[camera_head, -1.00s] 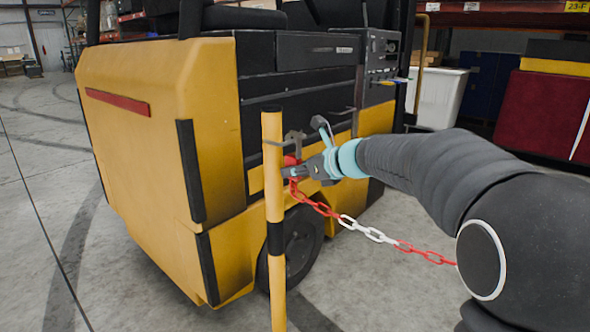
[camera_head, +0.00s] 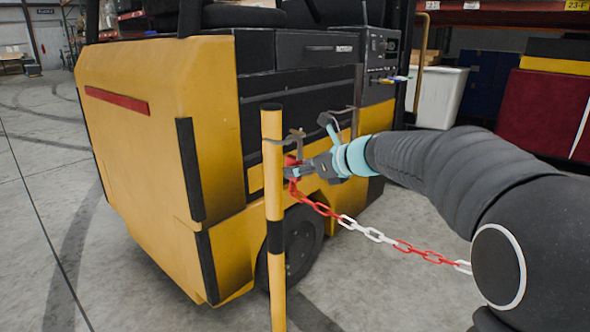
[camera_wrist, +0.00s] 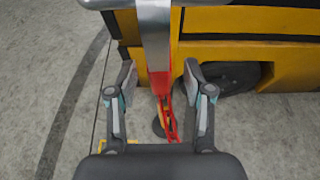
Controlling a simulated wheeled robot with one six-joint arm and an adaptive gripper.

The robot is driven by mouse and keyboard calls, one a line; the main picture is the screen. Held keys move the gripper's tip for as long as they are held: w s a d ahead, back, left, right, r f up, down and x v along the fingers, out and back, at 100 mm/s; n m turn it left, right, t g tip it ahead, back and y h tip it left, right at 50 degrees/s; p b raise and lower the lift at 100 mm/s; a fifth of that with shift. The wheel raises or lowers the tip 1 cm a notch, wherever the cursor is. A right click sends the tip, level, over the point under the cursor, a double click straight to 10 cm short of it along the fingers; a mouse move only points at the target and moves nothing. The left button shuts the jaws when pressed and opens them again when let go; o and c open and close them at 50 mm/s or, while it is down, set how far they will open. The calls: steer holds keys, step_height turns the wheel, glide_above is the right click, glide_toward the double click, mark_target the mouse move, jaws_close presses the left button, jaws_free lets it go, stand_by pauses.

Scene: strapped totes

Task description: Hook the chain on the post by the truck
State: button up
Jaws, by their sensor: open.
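The yellow post (camera_head: 273,190) with a black band stands upright beside the truck (camera_head: 160,130). A grey metal bracket (camera_head: 297,136) sticks out near its top. The red and white chain (camera_head: 374,235) slopes from its red end beside the post down to the right. In the wrist view, the chain's red end (camera_wrist: 160,84) is at the lower end of a grey metal bar (camera_wrist: 154,35). I cannot tell whether its link is around the hook. My gripper (camera_head: 297,172) is beside the post; in the wrist view its fingers (camera_wrist: 161,84) are apart, either side of the red end.
The truck's yellow and black body and dark wheel (camera_head: 303,243) stand close behind the post and my gripper. A white bin (camera_head: 442,98) and a dark red block (camera_head: 535,112) stand at the back right. Concrete floor is clear at the left.

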steer(key=v, duration=1)
steer(key=s+d+f+n+g+h, duration=0.35)
steer(key=s+f+n, duration=0.45)
steer(key=f+n, duration=0.35)
steer(key=s+d+f+n+h+p, duration=0.1)
steer(key=s+d+f+n+h, duration=0.1)
steer(key=s+n, duration=0.5)
steer(key=s+d+f+n+t+h+p, duration=0.1)
steer(key=s+d+n+h, duration=0.4)
steer(key=s, duration=1.1)
steer(key=shift+f+n, duration=0.4)
steer(key=shift+n, duration=0.55)
